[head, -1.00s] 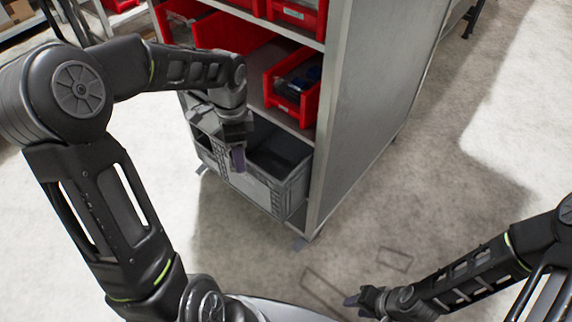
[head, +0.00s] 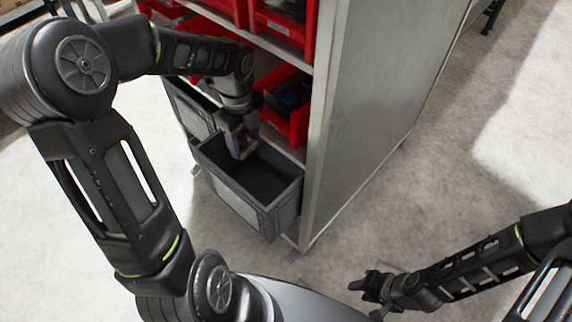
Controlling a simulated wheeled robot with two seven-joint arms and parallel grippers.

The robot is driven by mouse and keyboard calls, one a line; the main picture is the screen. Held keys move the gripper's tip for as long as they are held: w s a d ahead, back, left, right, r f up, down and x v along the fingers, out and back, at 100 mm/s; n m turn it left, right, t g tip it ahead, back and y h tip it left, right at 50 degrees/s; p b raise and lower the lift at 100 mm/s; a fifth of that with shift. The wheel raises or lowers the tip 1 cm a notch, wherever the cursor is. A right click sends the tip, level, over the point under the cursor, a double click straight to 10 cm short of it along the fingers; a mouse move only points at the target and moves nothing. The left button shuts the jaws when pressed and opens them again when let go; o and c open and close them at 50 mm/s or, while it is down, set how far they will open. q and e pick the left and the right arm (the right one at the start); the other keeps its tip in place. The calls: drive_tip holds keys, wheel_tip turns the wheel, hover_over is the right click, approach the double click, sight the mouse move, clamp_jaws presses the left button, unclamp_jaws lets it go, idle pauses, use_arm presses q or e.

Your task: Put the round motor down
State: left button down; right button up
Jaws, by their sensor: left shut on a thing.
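My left gripper (head: 241,151) points down over the left part of an open dark grey crate (head: 237,203), at about its rim height. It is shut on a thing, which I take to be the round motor. The motor is mostly hidden by the jaws, and its shape cannot be made out. The part of the crate's inside that shows looks dark and empty. The crate stands out from the lowest level of the shelf. My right gripper (head: 365,281) is low at the right, over bare floor, away from the shelf. Its jaws are too small to judge.
A second grey crate (head: 188,112) is beside the first, further back to the left. A red bin (head: 290,128) with dark parts is on the shelf level above. The shelf's grey side panel (head: 375,100) stands right of the crate. The floor in front is clear.

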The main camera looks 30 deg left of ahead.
use_arm(q)
drive_tip(key=shift+w, duration=0.3)
drive_tip(key=shift+s, duration=0.2)
drive_tip(key=b, duration=0.4)
approach(255, 195)
drive_tip(key=shift+s+d+f, duration=0.6)
drive_tip(key=shift+s+f, duration=0.15)
drive_tip(key=shift+s, duration=0.15)
drive_tip(key=shift+f, duration=2.05)
drive_tip(key=shift+f, duration=0.15)
drive_tip(key=shift+c, duration=2.4)
unclamp_jaws()
